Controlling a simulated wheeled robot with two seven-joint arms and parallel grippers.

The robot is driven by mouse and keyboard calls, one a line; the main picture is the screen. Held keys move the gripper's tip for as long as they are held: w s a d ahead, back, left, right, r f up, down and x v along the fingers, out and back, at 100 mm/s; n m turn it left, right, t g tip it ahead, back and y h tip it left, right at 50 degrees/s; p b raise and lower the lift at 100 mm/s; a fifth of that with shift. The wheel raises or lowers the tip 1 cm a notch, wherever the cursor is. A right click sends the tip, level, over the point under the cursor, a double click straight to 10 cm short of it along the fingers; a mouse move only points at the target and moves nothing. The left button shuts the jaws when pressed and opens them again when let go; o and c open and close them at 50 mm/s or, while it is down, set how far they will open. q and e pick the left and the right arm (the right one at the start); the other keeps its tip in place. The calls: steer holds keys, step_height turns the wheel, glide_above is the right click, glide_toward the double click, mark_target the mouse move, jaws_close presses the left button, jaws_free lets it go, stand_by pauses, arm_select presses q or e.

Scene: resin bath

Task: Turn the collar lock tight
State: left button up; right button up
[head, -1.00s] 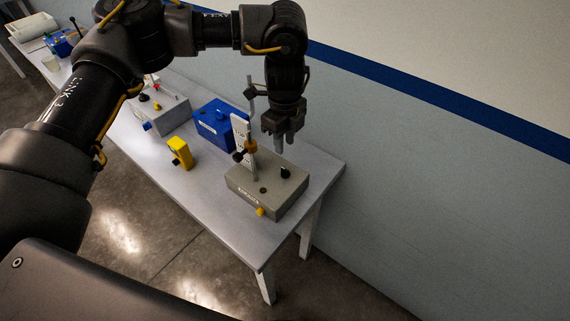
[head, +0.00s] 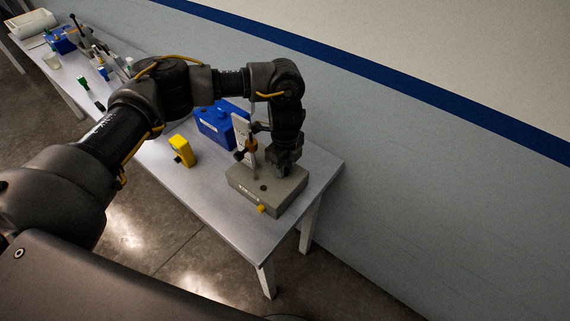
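A grey box (head: 268,199) with a pale label and a small yellow piece (head: 262,208) on its front stands near the right end of the table. A pale upright plate (head: 240,132) with a black and orange collar part (head: 249,146) rises from its left side. I cannot tell for sure which part is the collar lock. My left gripper (head: 283,171) points down at the box's back right, where a black knob is now hidden behind it. Its fingertips are down near the knob; whether they are open or shut on it is not clear. My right gripper is not in view.
A blue box (head: 212,127) stands behind the grey box, and a yellow block (head: 183,150) is to its left. The table's (head: 210,186) front strip is clear. A wall (head: 400,165) runs close behind the table. More items stand at the far left.

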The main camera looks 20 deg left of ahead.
arm_select(q)
jaws_close()
steer(key=shift+m, duration=0.3)
steer(key=m+b, duration=0.1)
steer(key=m, duration=0.2)
steer(key=m+b, duration=0.1)
steer(key=m, duration=0.2)
steer(key=shift+m, duration=0.3)
steer(key=m+b, duration=0.3)
steer(key=m, duration=0.3)
steer(key=shift+f, duration=0.1)
steer(key=m+b, duration=0.2)
steer(key=m, duration=0.2)
steer(key=shift+m, duration=0.5)
